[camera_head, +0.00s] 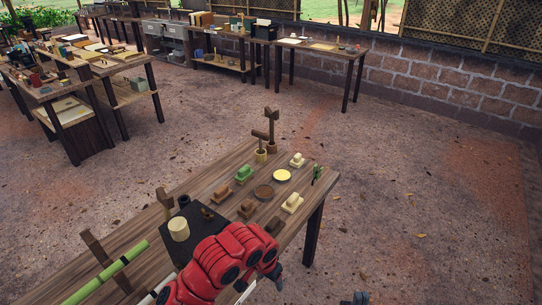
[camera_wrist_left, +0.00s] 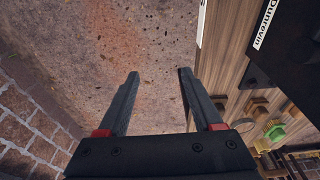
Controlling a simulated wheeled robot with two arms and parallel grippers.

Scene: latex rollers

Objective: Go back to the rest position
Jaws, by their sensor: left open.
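My left arm (camera_head: 225,260) is red and reaches over the near right part of the wooden table. Its gripper (camera_wrist_left: 157,74) is open in the left wrist view, with two dark fingers apart and nothing between them. Brown ground shows between and beyond the fingers. In the head view the left fingers are mostly hidden by the arm. A small dark part (camera_head: 355,298), apparently of my right gripper, shows at the bottom edge; its fingers are cut off.
Ground right of the table (camera_head: 430,220) is clear.

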